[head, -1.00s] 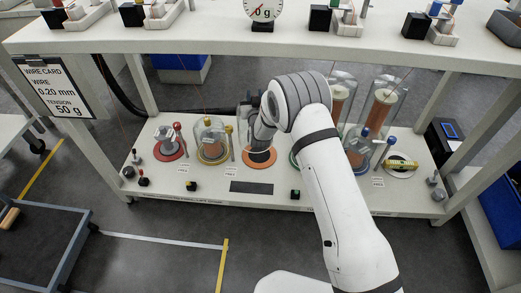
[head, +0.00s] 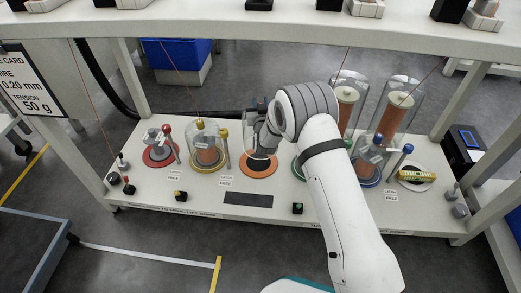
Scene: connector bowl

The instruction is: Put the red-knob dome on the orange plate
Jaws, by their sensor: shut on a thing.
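The orange plate (head: 245,170) is a round disc with a dark centre on the lower shelf, near the middle of the head view. My gripper (head: 259,139) is directly above it, shut on what looks like a clear glass dome (head: 248,143). The dome shows only faintly, and its knob is hidden by my gripper, so I cannot see its red colour. My wrist also hides the dome's right side. I cannot tell whether its lower rim touches the plate or hangs just above it.
A red plate (head: 151,158) with a grey fitting and no dome stands left. Next to it is a yellow-knob dome (head: 203,142) over a copper spool. Tall domes (head: 402,107) stand right, behind my arm. The upper shelf (head: 300,27) overhangs the back.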

